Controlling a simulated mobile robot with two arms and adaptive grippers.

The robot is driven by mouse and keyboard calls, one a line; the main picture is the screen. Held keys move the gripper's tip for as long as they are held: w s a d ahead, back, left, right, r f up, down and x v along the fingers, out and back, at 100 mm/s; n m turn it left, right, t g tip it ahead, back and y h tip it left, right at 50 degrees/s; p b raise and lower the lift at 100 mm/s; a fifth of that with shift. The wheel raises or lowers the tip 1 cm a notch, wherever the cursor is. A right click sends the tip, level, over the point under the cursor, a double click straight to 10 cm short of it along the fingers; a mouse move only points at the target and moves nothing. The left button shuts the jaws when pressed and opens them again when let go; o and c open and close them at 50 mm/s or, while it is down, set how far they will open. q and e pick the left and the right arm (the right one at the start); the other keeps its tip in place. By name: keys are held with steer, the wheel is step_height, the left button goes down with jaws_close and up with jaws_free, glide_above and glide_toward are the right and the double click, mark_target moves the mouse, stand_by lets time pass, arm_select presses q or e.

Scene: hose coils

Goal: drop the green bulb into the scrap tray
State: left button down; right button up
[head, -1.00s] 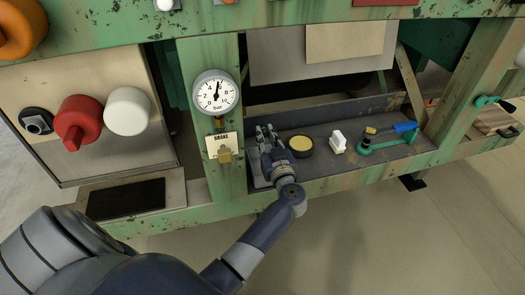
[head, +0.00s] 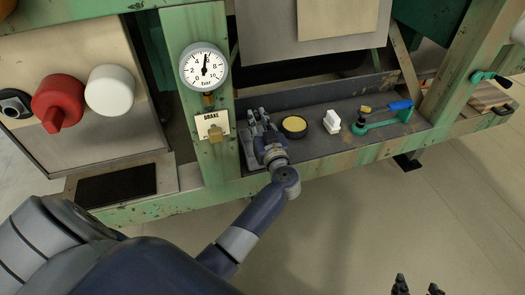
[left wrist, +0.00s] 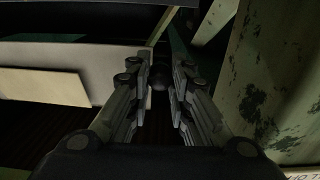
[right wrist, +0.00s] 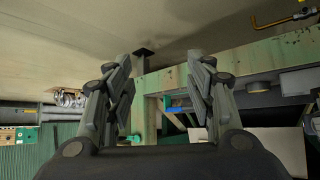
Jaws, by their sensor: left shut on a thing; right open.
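My left gripper (head: 259,119) is over the left end of the dark shelf tray (head: 345,150), left of a round tin. In the left wrist view my left gripper (left wrist: 159,95) is shut on a small dark rounded thing (left wrist: 159,77) between its fingertips. It lies in shadow, so I cannot tell its colour or whether it is the green bulb. No green bulb shows clearly elsewhere. I cannot tell for sure whether the shelf tray is the scrap tray. My right gripper (right wrist: 165,90) is open and empty; its tips (head: 418,286) show low right in the head view.
On the shelf tray are a black tin with a yellow top (head: 294,126), a white block (head: 332,121) and a green tool (head: 375,125). The floor in front is clear.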

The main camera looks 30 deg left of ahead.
arm_select(q)
steer(key=shift+f+b, duration=1.75)
steer(key=shift+b, duration=0.45)
arm_select(e)
steer(key=w+a+r+t+y, duration=0.2)
steer(key=r+t, duration=0.4)
steer(key=r, duration=0.3)
steer(key=w+a+r+t+y, duration=0.2)
steer(key=w+r+t, duration=0.2)
steer(key=r, duration=0.6)
steer(key=shift+a+r+t, duration=0.15)
steer(key=shift+r+t, duration=0.05)
steer(key=shift+t, duration=0.7)
arm_select(q)
steer(key=c, duration=1.4)
jaws_free()
steer(key=v, duration=1.2)
